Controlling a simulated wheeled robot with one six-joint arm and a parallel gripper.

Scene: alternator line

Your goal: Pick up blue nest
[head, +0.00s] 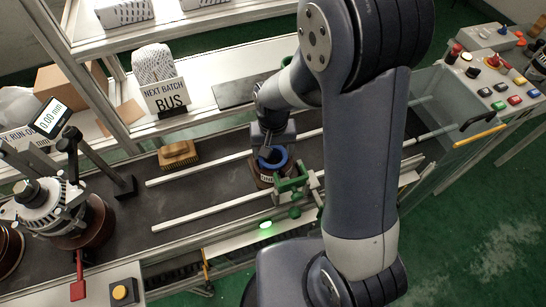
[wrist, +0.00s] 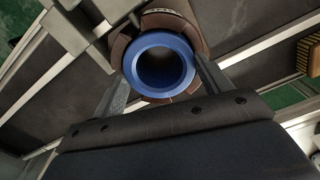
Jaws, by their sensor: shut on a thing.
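The blue nest (wrist: 136,65) is a blue ring with a dark round opening. In the wrist view it sits between the two fingers of my gripper (wrist: 160,80), over a brown round base (wrist: 197,40). In the head view the blue nest (head: 280,158) shows at the brown base (head: 262,180) on the dark bench, below my gripper (head: 267,150). My gripper is shut on the blue nest. I cannot tell whether the nest still touches the base. My arm hides part of the bench to the right.
A green clamp (head: 292,184) stands right beside the base. Pale rails (head: 200,168) run along the bench on both sides. A wooden brush (head: 178,155) lies to the left. A sign reading NEXT BATCH BUS (head: 166,96) stands behind.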

